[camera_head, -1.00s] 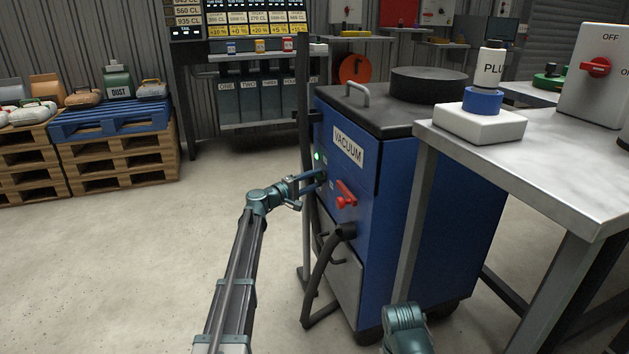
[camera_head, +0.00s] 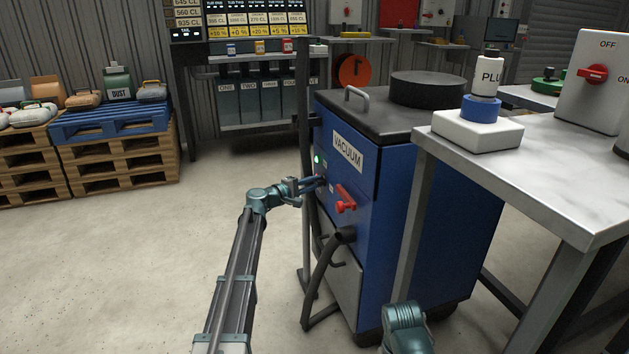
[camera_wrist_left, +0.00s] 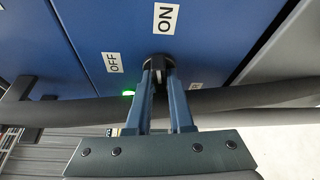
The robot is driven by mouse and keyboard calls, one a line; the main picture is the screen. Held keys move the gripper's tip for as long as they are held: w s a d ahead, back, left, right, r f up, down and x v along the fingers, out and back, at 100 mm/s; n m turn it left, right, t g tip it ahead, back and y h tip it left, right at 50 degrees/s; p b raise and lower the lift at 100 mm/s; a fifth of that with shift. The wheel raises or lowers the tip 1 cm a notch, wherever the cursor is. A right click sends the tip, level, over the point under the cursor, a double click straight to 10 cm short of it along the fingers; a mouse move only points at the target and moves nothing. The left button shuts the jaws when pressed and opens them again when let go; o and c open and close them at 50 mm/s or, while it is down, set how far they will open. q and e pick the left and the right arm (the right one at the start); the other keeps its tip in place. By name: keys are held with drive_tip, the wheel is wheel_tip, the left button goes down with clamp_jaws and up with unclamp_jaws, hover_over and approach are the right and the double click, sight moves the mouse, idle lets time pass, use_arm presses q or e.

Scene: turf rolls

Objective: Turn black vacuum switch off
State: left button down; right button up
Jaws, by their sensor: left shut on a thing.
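The blue vacuum (camera_head: 400,230) stands left of the table, with a "VACUUM" label on its front. Its black switch (camera_wrist_left: 160,60) shows in the left wrist view between the fingertips of my left gripper (camera_wrist_left: 158,72). The gripper is shut on it. A green light (camera_wrist_left: 128,92) is lit beside the fingers and also shows in the head view (camera_head: 317,160). In the head view my left gripper (camera_head: 322,183) reaches the panel and hides most of the switch.
A red handle (camera_head: 346,200) sits right of my left gripper on the panel. A black hose (camera_head: 318,280) hangs below, and a dark upright pole (camera_head: 306,220) stands close to the gripper. The grey table (camera_head: 560,170) is at right.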

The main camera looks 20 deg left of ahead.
use_arm(q)
drive_tip(key=shift+w+a+r+n+g+h+p, duration=0.1)
drive_tip(key=shift+n+g+h+p, duration=0.15)
drive_tip(key=shift+n+g+p, duration=1.3)
drive_tip(key=shift+w+a+r+n+g+h+p, duration=0.15)
drive_tip(key=shift+n+g+p, duration=0.55)
drive_tip(key=shift+n, duration=1.55)
drive_tip(key=shift+s+f+n+g+h+p, duration=0.1)
drive_tip(key=shift+n+g+h+p, duration=0.2)
drive_tip(key=shift+n+g+p, duration=1.2)
drive_tip(key=shift+n+t+b, duration=0.35)
drive_tip(key=shift+n, duration=0.25)
drive_tip(key=c, duration=0.8)
unclamp_jaws()
drive_tip(key=shift+r, duration=0.1)
drive_tip(key=p+v, duration=0.5)
drive_tip(key=v, duration=0.8)
drive_tip(key=shift+a, duration=0.3)
